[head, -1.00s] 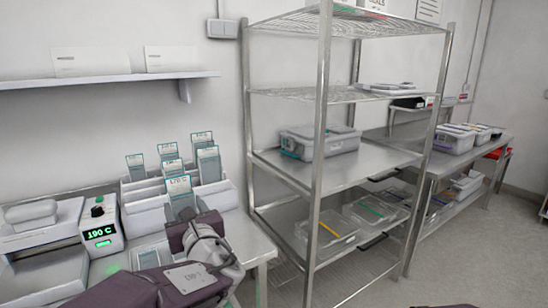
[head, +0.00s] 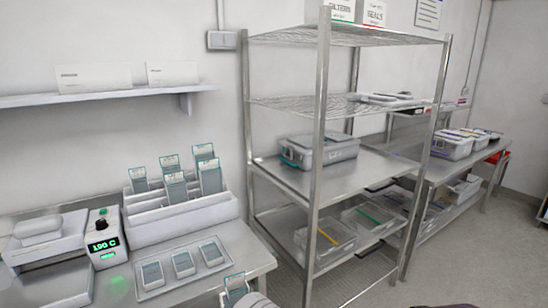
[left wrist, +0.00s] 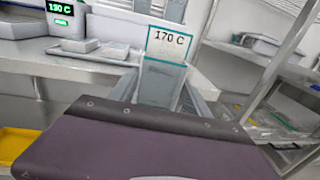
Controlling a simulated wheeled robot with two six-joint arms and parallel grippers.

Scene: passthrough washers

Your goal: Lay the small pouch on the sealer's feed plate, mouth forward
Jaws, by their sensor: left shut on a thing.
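My left gripper (left wrist: 162,97) is shut on a small clear pouch (left wrist: 160,80) with a teal band and a "170 C" label. The pouch stands upright, label end up; its lower part is hidden by my gripper. My right gripper is out of view.
A shallow tray (head: 143,294) with three flat pouches lies right of the control box. A white stepped rack (head: 180,220) with several upright pouches stands behind it. A steel shelf unit (head: 318,150) rises right of the bench. A yellow thing (left wrist: 14,146) shows low in the wrist view.

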